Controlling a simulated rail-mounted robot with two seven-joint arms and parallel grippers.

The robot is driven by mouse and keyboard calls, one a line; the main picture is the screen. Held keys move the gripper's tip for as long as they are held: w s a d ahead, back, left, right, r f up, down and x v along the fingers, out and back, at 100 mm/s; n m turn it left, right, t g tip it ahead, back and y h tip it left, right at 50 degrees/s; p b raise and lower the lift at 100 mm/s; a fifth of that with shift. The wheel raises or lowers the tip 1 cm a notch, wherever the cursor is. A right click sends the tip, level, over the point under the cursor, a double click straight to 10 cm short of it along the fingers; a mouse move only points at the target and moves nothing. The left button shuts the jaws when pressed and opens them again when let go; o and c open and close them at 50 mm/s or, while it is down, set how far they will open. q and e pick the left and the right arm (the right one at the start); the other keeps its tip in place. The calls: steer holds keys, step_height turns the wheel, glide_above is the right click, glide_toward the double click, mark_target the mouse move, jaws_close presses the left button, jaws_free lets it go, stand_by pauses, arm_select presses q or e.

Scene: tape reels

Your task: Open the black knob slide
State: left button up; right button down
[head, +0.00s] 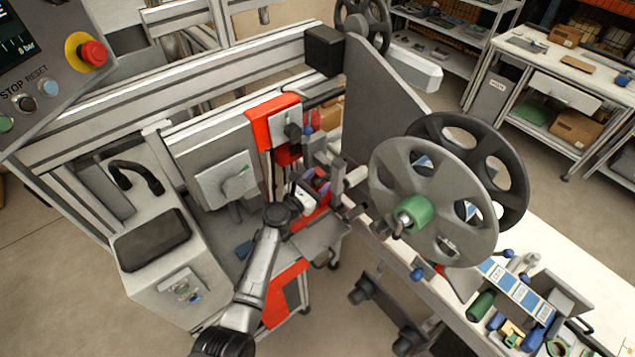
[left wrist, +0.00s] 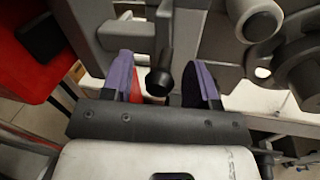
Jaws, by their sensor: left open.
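The black knob (left wrist: 160,82) shows in the left wrist view as a dark, round-ended handle on a black stem, joined to a grey metal mechanism (left wrist: 128,33). My left gripper (left wrist: 163,64) is open, with one purple-padded finger on each side of the knob. A gap shows between the knob and each pad, so the fingers are around it but not visibly touching. In the head view the left gripper (head: 318,184) is at the machine's grey and red mechanism. The knob cannot be made out there. The right gripper is not in view.
A large grey reel (head: 440,170) with a green hub stands right of the gripper, before a black reel (head: 508,165). A red bracket (head: 258,130) is close behind. The bench (head: 585,265) at right holds rollers and labels. A control panel is at upper left.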

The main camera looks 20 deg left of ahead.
arm_select(q)
steer(key=shift+w, duration=0.1)
jaws_close()
stand_by(0.6)
